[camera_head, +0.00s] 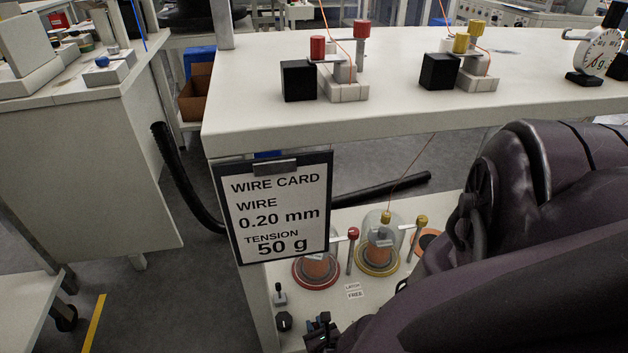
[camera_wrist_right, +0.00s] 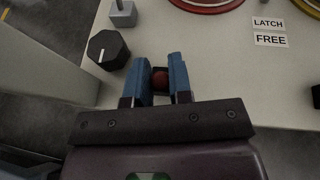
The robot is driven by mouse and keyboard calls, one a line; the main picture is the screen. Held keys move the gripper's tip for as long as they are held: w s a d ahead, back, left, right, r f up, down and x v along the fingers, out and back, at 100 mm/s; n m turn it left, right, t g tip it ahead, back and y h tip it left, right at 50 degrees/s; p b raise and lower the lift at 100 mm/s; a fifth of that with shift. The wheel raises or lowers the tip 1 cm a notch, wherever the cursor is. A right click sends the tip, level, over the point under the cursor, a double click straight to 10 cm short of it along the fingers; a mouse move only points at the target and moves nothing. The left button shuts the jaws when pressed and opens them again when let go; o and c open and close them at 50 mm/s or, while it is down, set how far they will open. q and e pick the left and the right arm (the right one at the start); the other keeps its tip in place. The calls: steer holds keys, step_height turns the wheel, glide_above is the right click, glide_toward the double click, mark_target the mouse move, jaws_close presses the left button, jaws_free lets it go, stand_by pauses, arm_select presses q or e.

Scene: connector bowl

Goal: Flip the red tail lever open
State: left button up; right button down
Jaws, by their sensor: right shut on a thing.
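My right gripper (camera_head: 322,330) is low at the near edge of the lower white shelf, its arm coming in from the right. In the right wrist view its blue fingers (camera_wrist_right: 160,84) are shut on a small rounded red knob (camera_wrist_right: 160,82) with dark edges. I take this for the tip of the red tail lever; the rest of it is hidden, so I cannot tell its angle. Beyond it stands the red-rimmed spool (camera_head: 316,270) under a clear cover, with a red-capped post (camera_head: 352,234) beside it. My left gripper is not in view.
A black octagonal knob (camera_wrist_right: 108,50) and a small grey switch (camera_wrist_right: 123,12) are left of my fingers. LATCH and FREE labels (camera_wrist_right: 269,31) lie to the right. A yellow-rimmed spool (camera_head: 377,262) stands behind. The wire card (camera_head: 275,207) hangs from the upper bench (camera_head: 400,105).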

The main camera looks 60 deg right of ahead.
steer(key=shift+s+a+f+t+h, duration=0.1)
steer(key=shift+s+a+t+h, duration=0.05)
steer(key=shift+t+h, duration=0.2)
stand_by(0.4)
steer(key=c, duration=1)
jaws_free()
steer(key=shift+c, duration=0.2)
